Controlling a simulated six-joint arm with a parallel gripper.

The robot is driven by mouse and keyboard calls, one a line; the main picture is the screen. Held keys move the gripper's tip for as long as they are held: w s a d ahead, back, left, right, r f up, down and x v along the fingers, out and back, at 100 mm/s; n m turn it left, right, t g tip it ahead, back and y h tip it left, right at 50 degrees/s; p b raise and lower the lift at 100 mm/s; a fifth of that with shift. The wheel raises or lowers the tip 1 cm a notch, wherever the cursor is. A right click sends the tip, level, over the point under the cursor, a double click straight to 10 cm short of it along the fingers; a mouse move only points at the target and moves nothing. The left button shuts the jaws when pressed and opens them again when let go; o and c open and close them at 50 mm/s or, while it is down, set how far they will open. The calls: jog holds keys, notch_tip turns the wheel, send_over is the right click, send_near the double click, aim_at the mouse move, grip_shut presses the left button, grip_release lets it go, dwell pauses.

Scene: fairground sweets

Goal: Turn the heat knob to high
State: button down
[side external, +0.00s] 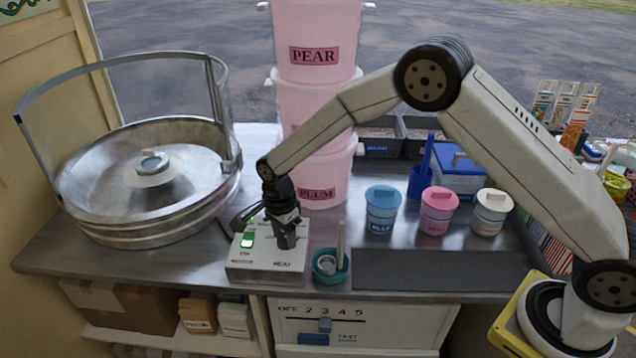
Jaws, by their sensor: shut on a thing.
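The heat control box (264,266) is a pale box at the front of the counter, left of centre. A green lit switch (247,240) is on its top left, with dark lettering below. My gripper (287,240) points down over the right part of the box. It is shut on the heat knob, which is mostly hidden by the dark fingers. I cannot read which setting the knob points to.
A steel floss bowl (135,219) stands at the left. Pink tubs (315,85) are stacked behind. A teal cup (331,270) is close at the right of the box. Lidded blue (382,210), pink (437,212) and white jars (490,213) stand further right.

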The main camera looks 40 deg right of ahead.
aim_at(284, 235)
dwell(0.3)
jog(key=shift+c, duration=0.7)
grip_release()
jog(key=shift+r, duration=0.15)
jog(key=shift+w+r, duration=0.2)
jog(key=shift+r, duration=3.6)
jog(key=shift+s+d+r+n, duration=0.15)
jog(key=shift+s+d+n, duration=0.1)
jog(key=shift+d+n, duration=0.1)
jog(key=s+d+r+n+t, duration=0.1)
jog(key=s+d+n, duration=0.5)
jog(key=s, duration=0.5)
jog(key=s+d+r+n+t, duration=0.1)
jog(key=s+d+n+t, duration=0.1)
jog(key=s+d+n, duration=0.4)
jog(key=s+n, duration=0.4)
jog(key=shift+s+d+r+n, duration=0.2)
jog(key=shift+s+d+n, duration=0.15)
jog(key=shift+d, duration=0.05)
